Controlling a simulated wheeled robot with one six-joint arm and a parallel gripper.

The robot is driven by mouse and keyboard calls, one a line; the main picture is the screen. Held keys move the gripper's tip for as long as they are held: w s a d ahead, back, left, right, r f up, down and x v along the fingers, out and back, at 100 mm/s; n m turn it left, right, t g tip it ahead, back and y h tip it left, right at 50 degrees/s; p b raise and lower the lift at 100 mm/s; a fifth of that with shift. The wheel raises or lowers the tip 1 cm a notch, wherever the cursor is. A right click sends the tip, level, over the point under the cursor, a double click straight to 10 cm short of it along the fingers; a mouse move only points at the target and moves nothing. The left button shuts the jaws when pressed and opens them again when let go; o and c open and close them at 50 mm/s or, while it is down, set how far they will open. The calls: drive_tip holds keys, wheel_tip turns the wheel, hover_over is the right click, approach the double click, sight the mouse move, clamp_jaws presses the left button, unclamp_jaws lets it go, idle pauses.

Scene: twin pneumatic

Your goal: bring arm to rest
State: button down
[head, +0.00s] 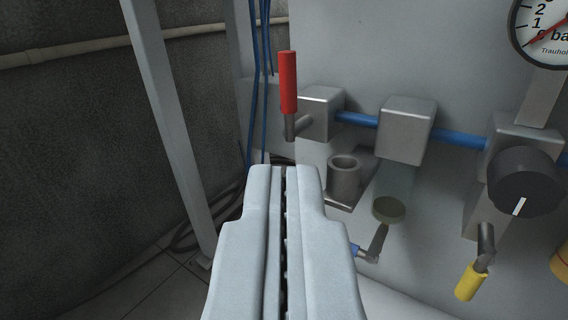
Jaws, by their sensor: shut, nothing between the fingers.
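My gripper (284,172) extends up from the bottom centre of the head view. Its two pale grey fingers lie close together with only a thin dark seam between them. Nothing is held. Its tips show in front of the panel, below the valve with the red handle (288,82). The red handle stands upright and appears apart from the fingers.
Blue pipe (458,138) joins metal blocks on the grey panel. A glass bowl (389,208), black knob (525,181), yellow handle (471,282) and pressure gauge (545,30) are to the right. A metal post (172,120) stands left, before a dark wall (70,150).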

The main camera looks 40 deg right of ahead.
drive_tip(key=w+a+r+n+t+y, duration=0.1)
drive_tip(key=w+a+r, duration=0.2)
drive_tip(key=a+r, duration=0.45)
drive_tip(key=w+a+r+n+t+y, duration=0.1)
drive_tip(key=w+a+r, duration=0.25)
drive_tip(key=r, duration=0.75)
drive_tip(key=s+a+r+n+y, duration=0.2)
drive_tip(key=s+a+r+y, duration=0.1)
drive_tip(key=a+r, duration=1.3)
drive_tip(key=s+a+r+n+t+y, duration=0.1)
drive_tip(key=s+a+r+n+y, duration=0.15)
drive_tip(key=s+a+r, duration=0.95)
drive_tip(key=s+a+r+y, duration=0.1)
drive_tip(key=s+a+r, duration=0.1)
drive_tip(key=s, duration=0.3)
drive_tip(key=s+a+r+n+y, duration=0.1)
drive_tip(key=s+a+r+y, duration=0.1)
drive_tip(key=s+a, duration=0.3)
drive_tip(key=s+a+r+n+y, duration=0.1)
drive_tip(key=s+a+r, duration=0.2)
drive_tip(key=s, duration=0.3)
drive_tip(key=shift+s+a+r, duration=0.15)
drive_tip(key=shift+s+a, duration=0.05)
